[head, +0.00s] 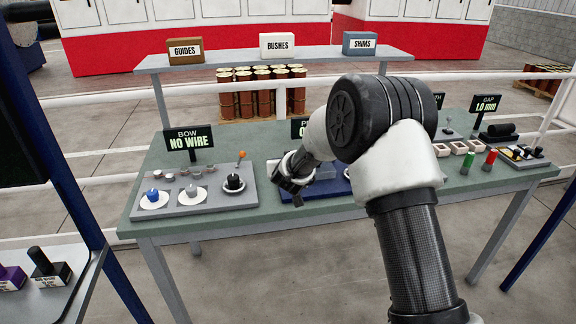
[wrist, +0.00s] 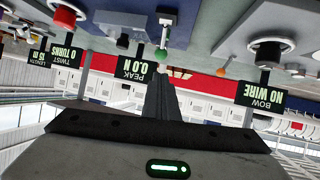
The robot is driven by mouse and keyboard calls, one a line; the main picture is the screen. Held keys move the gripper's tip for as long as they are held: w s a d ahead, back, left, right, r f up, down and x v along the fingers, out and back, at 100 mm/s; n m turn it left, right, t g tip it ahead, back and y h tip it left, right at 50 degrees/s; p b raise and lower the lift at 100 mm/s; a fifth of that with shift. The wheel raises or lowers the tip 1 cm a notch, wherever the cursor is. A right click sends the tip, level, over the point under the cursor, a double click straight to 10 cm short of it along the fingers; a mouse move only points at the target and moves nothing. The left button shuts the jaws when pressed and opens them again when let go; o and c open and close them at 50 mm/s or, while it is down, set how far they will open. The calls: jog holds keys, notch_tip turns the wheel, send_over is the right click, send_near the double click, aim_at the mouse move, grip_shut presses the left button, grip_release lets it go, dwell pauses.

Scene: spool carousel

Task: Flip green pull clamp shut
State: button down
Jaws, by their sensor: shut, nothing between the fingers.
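The green clamp's ball-tipped lever (wrist: 160,54) shows in the upside-down wrist view, just beyond my fingertips, in front of the PEAK sign. Its lever appears to stand up from its base, though its exact angle is hard to tell. My gripper (wrist: 166,74) is shut and empty, its dark fingers pointing toward the green ball; whether they touch it I cannot tell. In the head view my gripper (head: 290,192) is over the left end of the blue board (head: 316,190), and my arm hides the green clamp there.
An orange-balled lever (head: 241,155) stands on the grey bow board (head: 210,200) to the left; it also shows in the wrist view (wrist: 220,59). The PEAK sign (wrist: 136,68) is behind the clamp. A red knob (wrist: 66,16) is off to the left in the wrist view.

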jog(key=r+v, duration=0.1)
jog(key=v, duration=0.6)
jog(key=shift+r, duration=0.4)
jog(key=shift+w, duration=0.15)
jog(key=s+d+r+g+y+p, duration=0.1)
jog(key=s+d+r, duration=0.2)
jog(key=s+r, duration=0.4)
jog(key=s+d+r+g+y, duration=0.1)
jog(key=s+d+r+g, duration=0.1)
jog(key=s+d+r, duration=0.35)
jog(key=s+d+g+h, duration=0.1)
jog(key=s+d, duration=0.3)
jog(key=s, duration=0.5)
jog(key=s+d+r+m+g+h+p, duration=0.1)
jog(key=s+d, duration=0.2)
jog(key=s, duration=0.6)
jog(key=s+d+r+g, duration=0.1)
jog(key=s+d, duration=0.3)
jog(key=s, duration=0.5)
jog(key=shift+s+d+m+g+h+p, duration=0.3)
jog(key=shift+s+m+g+h+p, duration=0.1)
jog(key=shift+g, duration=0.2)
